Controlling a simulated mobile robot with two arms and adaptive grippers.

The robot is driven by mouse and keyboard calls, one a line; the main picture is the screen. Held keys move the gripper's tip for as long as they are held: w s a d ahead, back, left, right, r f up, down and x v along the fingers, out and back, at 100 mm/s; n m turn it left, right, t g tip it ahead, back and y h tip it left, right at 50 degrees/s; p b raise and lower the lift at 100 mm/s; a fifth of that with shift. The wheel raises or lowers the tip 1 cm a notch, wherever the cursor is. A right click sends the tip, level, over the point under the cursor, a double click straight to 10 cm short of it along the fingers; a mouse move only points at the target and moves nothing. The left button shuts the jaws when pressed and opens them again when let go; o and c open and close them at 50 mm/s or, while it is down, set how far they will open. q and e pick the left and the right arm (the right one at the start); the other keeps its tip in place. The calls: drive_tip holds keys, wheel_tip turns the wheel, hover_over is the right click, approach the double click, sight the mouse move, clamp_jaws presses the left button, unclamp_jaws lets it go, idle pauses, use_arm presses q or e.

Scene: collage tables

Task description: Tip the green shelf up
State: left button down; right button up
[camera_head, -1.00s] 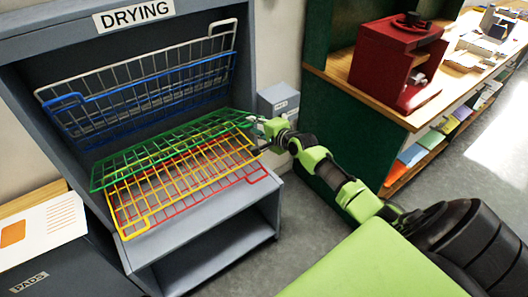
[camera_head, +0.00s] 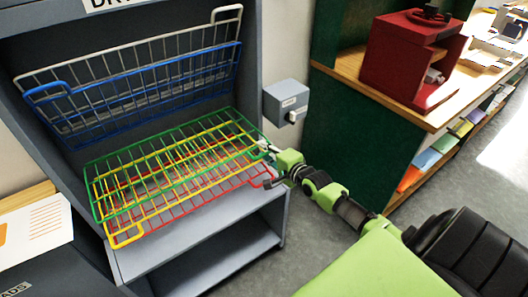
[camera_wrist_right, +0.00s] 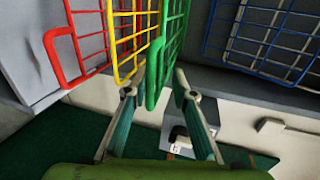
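The green shelf (camera_head: 172,163) is a wire rack in the grey drying unit, lying nearly level just above the yellow shelf (camera_head: 128,238). My right gripper (camera_head: 264,150) is at the green shelf's right end. In the right wrist view, the green shelf's rounded end (camera_wrist_right: 154,72) is between the two fingers of my right gripper (camera_wrist_right: 158,96). The fingers stand apart, with a gap visible beside the wire, so it is not clamped. The left gripper is in no view.
A red shelf (camera_head: 262,181) lies lowest, under the yellow one. Blue (camera_head: 240,52) and white (camera_head: 228,14) shelves stand tilted up at the back. A small grey box (camera_head: 285,101) is on the wall at right. A red cabinet (camera_head: 405,58) stands on a wooden-topped counter.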

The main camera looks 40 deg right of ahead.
drive_tip(key=shift+s+r, duration=0.1)
drive_tip(key=p+v, duration=1)
drive_tip(key=v, duration=0.5)
drive_tip(key=shift+s+f, duration=0.25)
drive_tip(key=shift+s, duration=0.2)
idle(0.5)
idle(0.4)
